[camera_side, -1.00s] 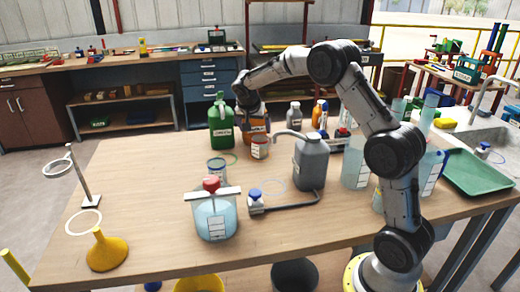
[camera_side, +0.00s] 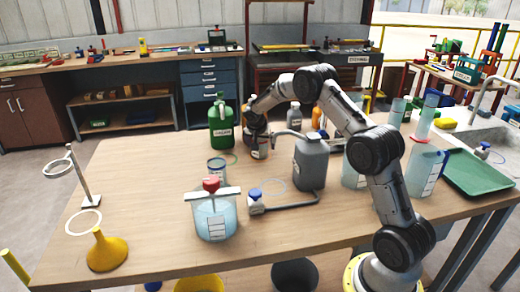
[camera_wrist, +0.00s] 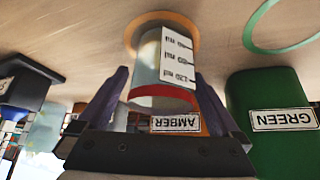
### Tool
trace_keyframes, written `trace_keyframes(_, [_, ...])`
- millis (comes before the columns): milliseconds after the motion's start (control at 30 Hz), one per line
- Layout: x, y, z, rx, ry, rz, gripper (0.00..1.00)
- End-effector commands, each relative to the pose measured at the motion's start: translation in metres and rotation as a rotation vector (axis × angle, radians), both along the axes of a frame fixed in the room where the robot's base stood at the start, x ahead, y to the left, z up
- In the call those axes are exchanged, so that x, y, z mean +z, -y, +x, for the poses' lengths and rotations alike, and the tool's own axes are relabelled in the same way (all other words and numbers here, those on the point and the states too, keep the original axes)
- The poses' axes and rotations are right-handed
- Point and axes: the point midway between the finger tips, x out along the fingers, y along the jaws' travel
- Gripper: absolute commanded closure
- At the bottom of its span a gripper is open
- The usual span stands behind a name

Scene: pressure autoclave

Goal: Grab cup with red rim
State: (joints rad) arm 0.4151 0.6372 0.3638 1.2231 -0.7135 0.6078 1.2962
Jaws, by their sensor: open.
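The cup with the red rim (camera_wrist: 165,93) is clear, with a printed volume scale, and stands on the table. In the wrist view, which is upside down, it sits between the two fingers of my gripper (camera_wrist: 160,98). The fingers are apart, one on each side of the cup; I cannot tell whether either touches it. In the side view the cup (camera_side: 259,152) is just under my gripper (camera_side: 258,138), which hides its rim.
A green container (camera_side: 221,125) and an amber one (camera_wrist: 178,123) stand close to the cup. A grey container (camera_side: 311,165) is at its right. A blue-rimmed cup (camera_side: 217,171) and a large red-knobbed vessel (camera_side: 214,218) stand nearer the front. The table's left middle is clear.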

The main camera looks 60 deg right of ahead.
Motion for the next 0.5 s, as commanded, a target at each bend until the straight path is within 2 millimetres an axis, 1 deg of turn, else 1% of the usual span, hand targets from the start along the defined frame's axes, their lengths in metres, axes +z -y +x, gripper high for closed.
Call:
trace_keyframes(100, [-0.0039, 0.0028, 0.0014, 0.001, 0.001, -0.001, 0.00])
trace_keyframes(267, [-0.0039, 0.0028, 0.0015, 0.001, 0.001, -0.001, 0.00])
trace_keyframes(300, [-0.0039, 0.0026, 0.0014, 0.001, 0.001, -0.001, 0.02])
trace_keyframes(367, [-0.0039, 0.0026, 0.0014, 0.001, 0.001, -0.001, 0.13])
trace_keyframes(500, [-0.0039, 0.0025, 0.0014, 0.001, 0.001, -0.001, 0.38])
